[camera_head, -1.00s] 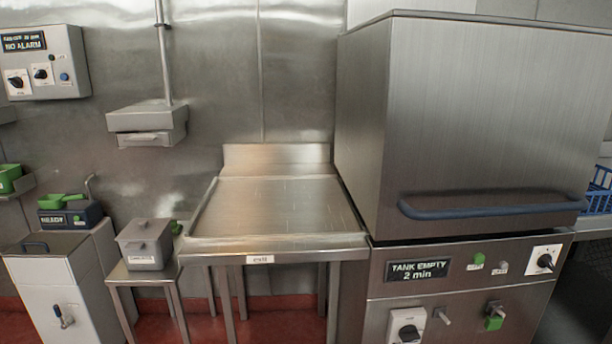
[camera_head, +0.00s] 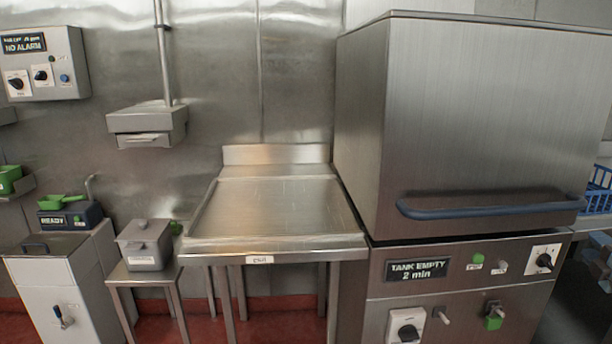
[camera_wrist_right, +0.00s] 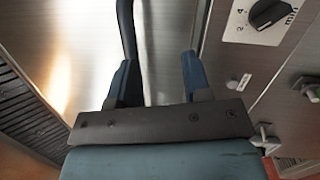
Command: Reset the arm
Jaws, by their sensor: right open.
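My right gripper (camera_wrist_right: 158,82) shows in the right wrist view with its two blue fingers spread apart. A dark blue bar (camera_wrist_right: 126,35) runs down from the top of that view to near the left finger; I cannot tell whether they touch. I see nothing clearly held between the fingers. Neither gripper shows in the head view. The large steel machine with a hood (camera_head: 480,120) stands at the right of the head view, its blue handle bar (camera_head: 490,209) low across the front. The hood appears down.
A steel table (camera_head: 275,205) stands left of the machine. A grey lidded box (camera_head: 145,245) sits on a small stand. A green-handled device (camera_head: 70,214) stands on a white cabinet at the left. A blue rack (camera_head: 598,192) is at the far right. Knobs (camera_head: 407,327) protrude from the machine's lower panel.

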